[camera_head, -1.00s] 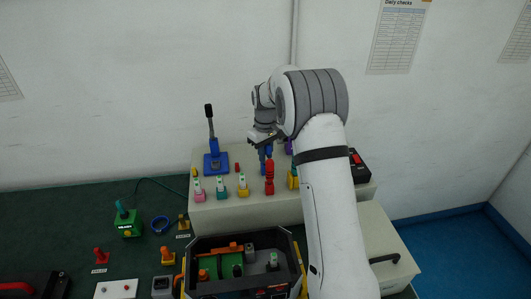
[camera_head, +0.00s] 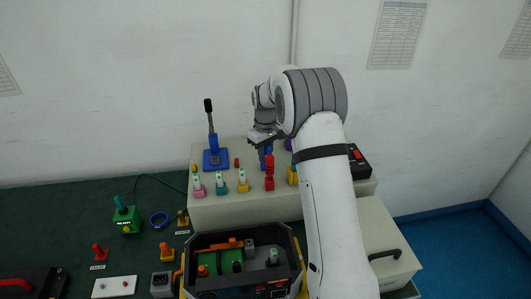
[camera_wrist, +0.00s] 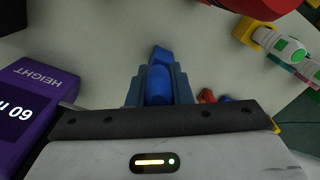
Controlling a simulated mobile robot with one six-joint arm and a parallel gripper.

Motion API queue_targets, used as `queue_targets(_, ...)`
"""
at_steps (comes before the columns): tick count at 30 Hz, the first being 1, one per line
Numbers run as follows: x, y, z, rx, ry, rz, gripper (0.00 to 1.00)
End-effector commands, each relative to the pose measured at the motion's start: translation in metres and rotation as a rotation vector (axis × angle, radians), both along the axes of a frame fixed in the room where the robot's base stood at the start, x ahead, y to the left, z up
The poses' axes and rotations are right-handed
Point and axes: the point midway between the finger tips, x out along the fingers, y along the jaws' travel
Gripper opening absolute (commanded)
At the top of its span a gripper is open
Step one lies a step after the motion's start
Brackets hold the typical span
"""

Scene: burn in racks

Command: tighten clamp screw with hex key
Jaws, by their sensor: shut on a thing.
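My gripper (camera_head: 264,152) is over the light-grey raised box, seen from behind my arm. In the wrist view its two blue-grey fingers (camera_wrist: 158,78) are shut on a blue piece (camera_wrist: 158,90). The blue piece has a blocky blue end showing beyond the fingertips. I cannot tell whether it is the hex key, and its lower part is hidden. No clamp screw can be made out. A blue stand with an upright black-topped lever (camera_head: 215,158) stands left of my gripper, apart from it.
On the grey box (camera_head: 245,210), a red upright piece (camera_head: 269,175) stands close by my gripper. Several white pieces with green tops (camera_head: 242,182) stand left of it. A purple block marked HEIGHT (camera_wrist: 38,88) is beside the fingers. A black tray (camera_head: 292,235) is in front.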

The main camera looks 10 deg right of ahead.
Motion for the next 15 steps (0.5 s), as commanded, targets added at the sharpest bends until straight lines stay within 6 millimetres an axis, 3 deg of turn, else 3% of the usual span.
queue_targets(6, 0.0000, 0.0000, -0.0051, 0.000, 0.000, 0.000, 0.00)
queue_targets(7, 0.0001, 0.0000, -0.0045, 0.000, 0.000, 0.000, 0.20)
queue_targets(15, -0.0002, 0.0003, -0.0046, 0.001, 0.000, 0.000, 0.42)
